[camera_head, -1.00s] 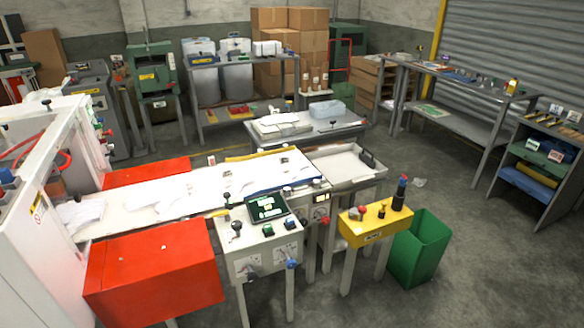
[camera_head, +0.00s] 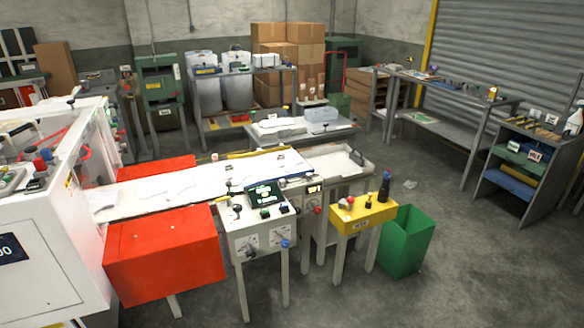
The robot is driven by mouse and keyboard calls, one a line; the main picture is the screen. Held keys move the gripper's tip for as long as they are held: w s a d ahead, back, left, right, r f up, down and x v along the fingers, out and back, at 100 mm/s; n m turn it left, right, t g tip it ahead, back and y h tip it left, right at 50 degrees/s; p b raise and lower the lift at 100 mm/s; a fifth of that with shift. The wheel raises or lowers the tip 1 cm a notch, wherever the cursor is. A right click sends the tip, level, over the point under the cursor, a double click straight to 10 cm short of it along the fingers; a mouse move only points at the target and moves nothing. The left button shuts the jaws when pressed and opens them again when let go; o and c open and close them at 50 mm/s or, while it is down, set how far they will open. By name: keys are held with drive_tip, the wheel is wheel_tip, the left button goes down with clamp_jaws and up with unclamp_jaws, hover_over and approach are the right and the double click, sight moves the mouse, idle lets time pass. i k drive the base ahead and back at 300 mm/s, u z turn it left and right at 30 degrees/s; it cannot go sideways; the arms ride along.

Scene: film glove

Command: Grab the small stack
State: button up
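My gripper is not in view. A low stack of white, flat sheets or gloves (camera_head: 278,126) lies on the grey table behind the conveyor, left of a pale translucent bin (camera_head: 322,114). I cannot tell whether it is the small stack. Thin white film pieces (camera_head: 180,190) lie flat along the white conveyor bed (camera_head: 130,208), hard to tell apart from it. A shallow tray (camera_head: 335,168) adjoins the right end of the bed; no stack can be made out in it.
A red box-shaped housing (camera_head: 165,255), a control stand (camera_head: 262,228) and a yellow button box (camera_head: 362,212) line the near side. A green bin (camera_head: 408,240) stands right of them. A white machine (camera_head: 45,235) fills the left. Open floor (camera_head: 465,260) lies at right.

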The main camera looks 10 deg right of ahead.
sight(290, 161)
drive_tip(key=z, duration=0.6)
drive_tip(key=k, duration=0.15)
drive_tip(key=u, duration=1.25)
drive_tip(key=i, duration=1)
drive_tip(key=u, duration=0.05)
